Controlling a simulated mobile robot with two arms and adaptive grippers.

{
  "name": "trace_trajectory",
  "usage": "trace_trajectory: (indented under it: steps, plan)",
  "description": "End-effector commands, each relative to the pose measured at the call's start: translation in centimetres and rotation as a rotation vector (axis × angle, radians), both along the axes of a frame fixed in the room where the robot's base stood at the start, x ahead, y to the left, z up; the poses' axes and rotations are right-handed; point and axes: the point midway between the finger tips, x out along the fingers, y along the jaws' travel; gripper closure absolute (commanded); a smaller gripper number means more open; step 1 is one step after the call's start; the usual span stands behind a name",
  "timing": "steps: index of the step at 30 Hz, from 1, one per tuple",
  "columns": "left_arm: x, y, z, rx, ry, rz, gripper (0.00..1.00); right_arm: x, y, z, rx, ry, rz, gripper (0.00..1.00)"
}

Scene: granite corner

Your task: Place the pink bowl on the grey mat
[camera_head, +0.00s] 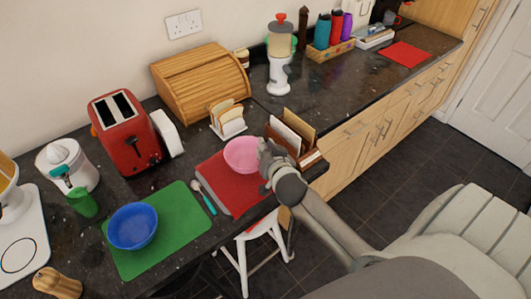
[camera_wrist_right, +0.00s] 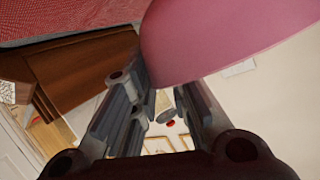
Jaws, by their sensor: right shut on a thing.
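The pink bowl (camera_head: 240,154) is over the red mat (camera_head: 222,189) near the counter's front edge. My right gripper (camera_head: 263,153) reaches it from the right and is shut on its right rim. In the right wrist view the pink bowl (camera_wrist_right: 215,35) fills the upper right, by the fingers of my right gripper (camera_wrist_right: 160,92). The red mat (camera_wrist_right: 60,18) shows there at the top left. I cannot tell whether the bowl touches the mat. My left gripper is not in view.
A blue bowl (camera_head: 133,226) stands on a green mat (camera_head: 178,213); a teal-handled spoon (camera_head: 207,202) lies between the mats. A toast rack (camera_head: 228,120) stands behind the pink bowl, a letter rack (camera_head: 296,140) to its right. Another red mat (camera_head: 405,54) lies far right, with bare counter before it.

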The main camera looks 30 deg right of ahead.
Motion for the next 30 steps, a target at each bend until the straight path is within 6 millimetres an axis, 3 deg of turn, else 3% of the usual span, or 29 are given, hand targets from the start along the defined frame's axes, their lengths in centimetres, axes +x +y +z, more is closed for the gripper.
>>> trace_trajectory:
  steps: [4, 26, 27, 30]
  plan:
    - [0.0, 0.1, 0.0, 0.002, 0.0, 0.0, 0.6, -0.1, 0.1, -1.9, 0.001, 0.003, 0.001, 1.0]
    - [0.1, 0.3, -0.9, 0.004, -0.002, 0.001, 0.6, -0.2, 0.2, -3.8, 0.003, 0.01, 0.002, 1.0]
    - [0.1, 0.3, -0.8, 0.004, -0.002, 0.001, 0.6, -0.3, 0.2, -3.9, 0.003, 0.013, 0.001, 0.81]
    - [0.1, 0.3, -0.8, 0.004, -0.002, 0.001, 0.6, -0.3, 0.2, -3.9, 0.002, 0.014, 0.002, 0.68]
